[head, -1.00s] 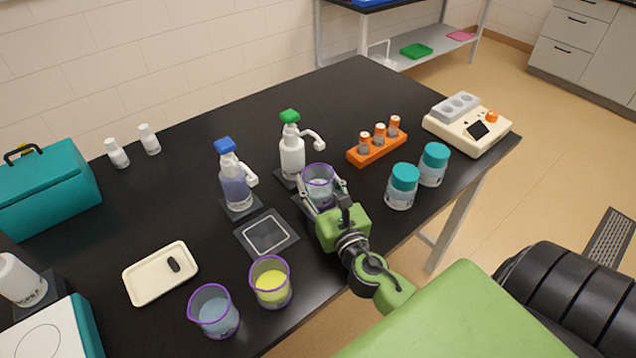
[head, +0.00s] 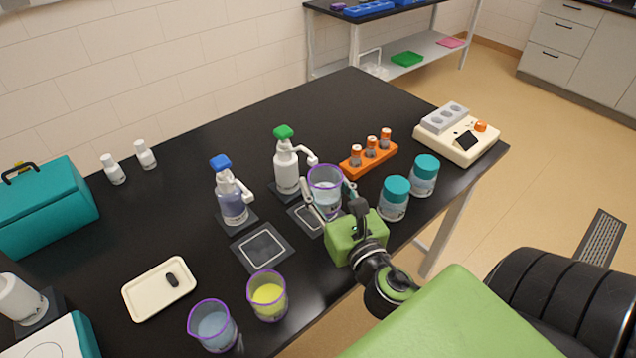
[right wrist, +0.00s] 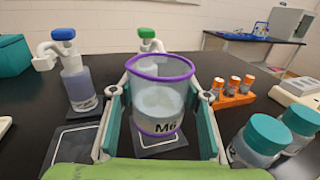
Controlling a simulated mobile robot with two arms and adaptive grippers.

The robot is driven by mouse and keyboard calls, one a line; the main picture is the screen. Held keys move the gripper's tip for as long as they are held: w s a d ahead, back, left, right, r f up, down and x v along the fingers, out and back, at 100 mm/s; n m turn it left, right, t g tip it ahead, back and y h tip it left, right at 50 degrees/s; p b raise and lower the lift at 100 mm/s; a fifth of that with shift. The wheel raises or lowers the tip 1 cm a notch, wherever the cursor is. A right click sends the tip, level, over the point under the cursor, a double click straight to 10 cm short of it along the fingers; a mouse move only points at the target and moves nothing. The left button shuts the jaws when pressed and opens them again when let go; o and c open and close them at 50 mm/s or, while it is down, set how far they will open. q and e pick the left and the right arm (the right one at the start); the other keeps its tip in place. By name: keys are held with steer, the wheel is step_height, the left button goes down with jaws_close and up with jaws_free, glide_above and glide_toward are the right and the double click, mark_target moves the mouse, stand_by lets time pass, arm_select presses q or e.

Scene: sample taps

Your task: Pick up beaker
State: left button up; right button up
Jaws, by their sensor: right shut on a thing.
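A clear beaker (head: 325,186) with a purple rim and pale liquid is between the fingers of my right gripper (head: 329,205). In the right wrist view the beaker (right wrist: 160,95) stands upright, labelled M6, with a gripper finger (right wrist: 160,118) on each side. The gripper is shut on it. The beaker appears to be above the dark square pad (head: 306,219) in front of the green-capped tap bottle (head: 287,168). Two other purple-rimmed beakers stand at the front, one with blue liquid (head: 212,326) and one with yellow (head: 267,296). My left gripper is not in view.
Two teal-lidded jars (head: 394,199) stand just right of the gripper, and an orange vial rack (head: 368,160) is behind them. A blue-capped tap bottle (head: 231,195) stands left, by an empty pad (head: 262,248). A cream tray (head: 140,303) lies further left.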

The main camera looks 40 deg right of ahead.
mark_target(335, 186)
steer(key=s+r, duration=0.1)
steer(key=s, duration=0.1)
steer(key=s+r, duration=0.1)
steer(key=s, duration=0.1)
steer(key=s+a+r, duration=0.1)
steer(key=s, duration=0.1)
steer(key=shift+s, duration=0.1)
steer(key=shift+s+r+p, duration=0.25)
steer(key=shift+s+p, duration=0.45)
steer(key=shift+a, duration=0.1)
steer(key=shift+f, duration=0.1)
